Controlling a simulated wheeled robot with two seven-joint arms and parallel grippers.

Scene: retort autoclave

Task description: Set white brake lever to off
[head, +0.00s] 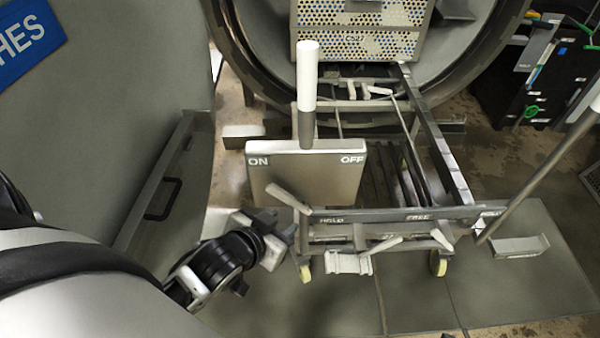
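The white brake lever (308,78) has a white grip on a dark shaft. It stands near upright at about the middle of a grey box (300,180) marked ON at left and OFF at right. My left gripper (284,238) is below and left of the lever, near the box's lower edge and the trolley's front left corner. It is apart from the lever, and I cannot make out whether its fingers are apart. My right gripper is not in view.
A trolley (440,165) with a front bar marked HOLD and FREE stands before the round vessel opening (465,60). A perforated crate (360,45) sits inside. A slanted pole (540,180) with a white top is at right. A grey door (130,110) is at left.

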